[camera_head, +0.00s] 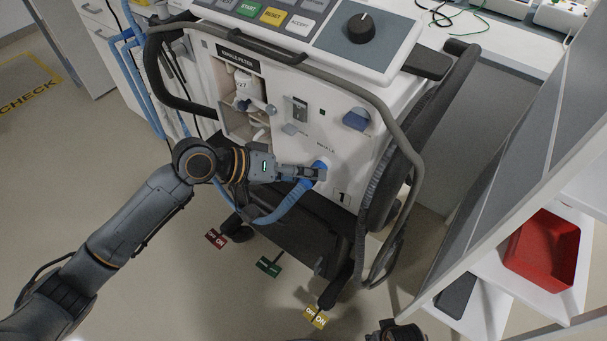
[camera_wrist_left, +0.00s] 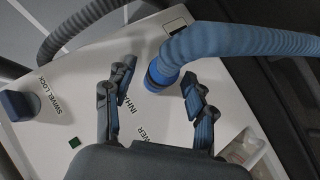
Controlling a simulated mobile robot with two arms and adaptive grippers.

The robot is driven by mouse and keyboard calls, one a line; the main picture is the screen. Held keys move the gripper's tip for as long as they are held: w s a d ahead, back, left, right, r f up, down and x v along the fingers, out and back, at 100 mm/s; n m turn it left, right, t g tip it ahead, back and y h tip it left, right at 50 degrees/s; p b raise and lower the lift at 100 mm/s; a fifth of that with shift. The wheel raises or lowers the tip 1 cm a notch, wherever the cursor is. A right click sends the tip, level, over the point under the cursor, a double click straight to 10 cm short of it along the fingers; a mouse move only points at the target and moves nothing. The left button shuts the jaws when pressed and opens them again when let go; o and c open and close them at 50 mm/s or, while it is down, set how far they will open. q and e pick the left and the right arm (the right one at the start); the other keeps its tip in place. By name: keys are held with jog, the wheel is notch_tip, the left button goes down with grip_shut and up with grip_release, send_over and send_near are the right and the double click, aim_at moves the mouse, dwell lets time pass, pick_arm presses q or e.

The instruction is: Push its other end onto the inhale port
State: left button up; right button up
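The blue corrugated hose (camera_head: 285,208) has its blue cuff end (camera_head: 320,167) at the inhale port on the ventilator's front panel (camera_head: 335,150). In the left wrist view the cuff (camera_wrist_left: 157,78) meets the white panel beside the INHALE label, and the hose (camera_wrist_left: 235,42) bends away right. The port itself is hidden under the cuff; how deep it sits I cannot tell. My left gripper (camera_head: 308,172) is at the cuff. Its fingers (camera_wrist_left: 156,74) stand apart on either side of the cuff, without visible contact.
A blue swivel lock knob (camera_head: 356,119) sits above right of the port. A red bin (camera_head: 543,250) stands on a white shelf at right.

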pick_arm(q)
jog(key=shift+a, duration=0.15)
jog(key=v, duration=1.1)
jog(key=shift+s+a+r, duration=0.2)
jog(key=shift+a+r, duration=0.05)
jog(key=shift+a, duration=0.05)
